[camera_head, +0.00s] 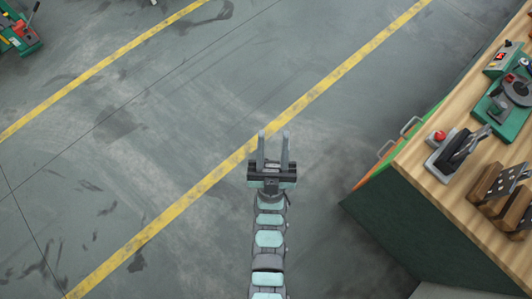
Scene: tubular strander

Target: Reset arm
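My gripper (273,148) is in the middle of the head view, over the grey floor beside a yellow line. Its two grey fingers point toward the top of the picture and stand apart, with a gap between them. Nothing shows between the fingers. My arm runs straight down from it to the bottom edge of the picture. The gripper is to the left of the workbench and apart from it.
A workbench with a wooden top (411,155) and dark green side fills the right. It carries a grey holder with a red knob (440,135), wooden tool blocks (487,205) and a green device (513,122). Green equipment (22,40) stands at top left. The floor between is clear.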

